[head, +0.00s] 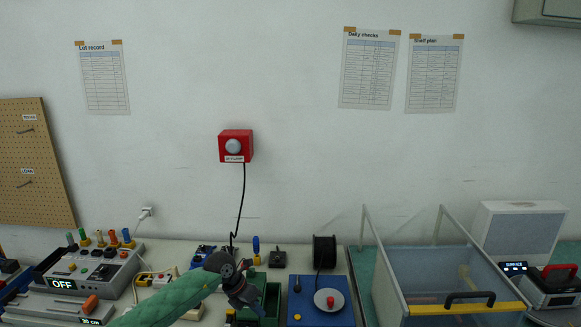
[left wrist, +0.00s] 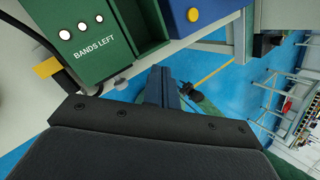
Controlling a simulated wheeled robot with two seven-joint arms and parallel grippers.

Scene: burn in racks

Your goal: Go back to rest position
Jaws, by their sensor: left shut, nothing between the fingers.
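My left arm, in a green sleeve, comes in from the bottom left of the head view. Its gripper (head: 245,302) hangs over the bench, in front of the green box (head: 272,300). In the left wrist view the fingers (left wrist: 163,86) are together, with nothing held between them. That view also shows the green box (left wrist: 100,55), marked "BANDS LEFT", close by at the upper left. My right gripper does not show clearly in either view.
The bench holds a grey unit reading "OFF" (head: 88,283), a blue box with a round plate (head: 307,311), a black spool (head: 324,252) and a clear-walled bin with a yellow edge (head: 466,309). A red button box (head: 236,146) is on the wall. Blue floor (left wrist: 215,75) lies beyond the bench edge.

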